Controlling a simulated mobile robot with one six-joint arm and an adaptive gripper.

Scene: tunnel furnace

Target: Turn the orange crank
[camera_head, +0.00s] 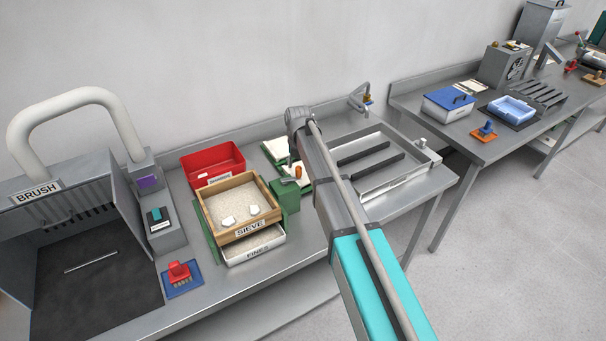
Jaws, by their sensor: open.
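A small orange piece (298,171), which looks like the crank's handle, shows beside the green housing (286,196) at the right side of the wooden sieve box (211,213). The rest of the crank is too small and partly covered to make out. My arm rises from the bottom and its far joint stands behind and above the orange piece. My gripper cannot be made out; it seems hidden by the arm. No contact with the crank can be seen.
A white fines drawer (254,250) lies under the sieve. A red bin (213,163) stands behind it. A metal tray (392,183) is right of my arm. A red brush (179,272) lies at the front left. Floor separates the second table (462,146).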

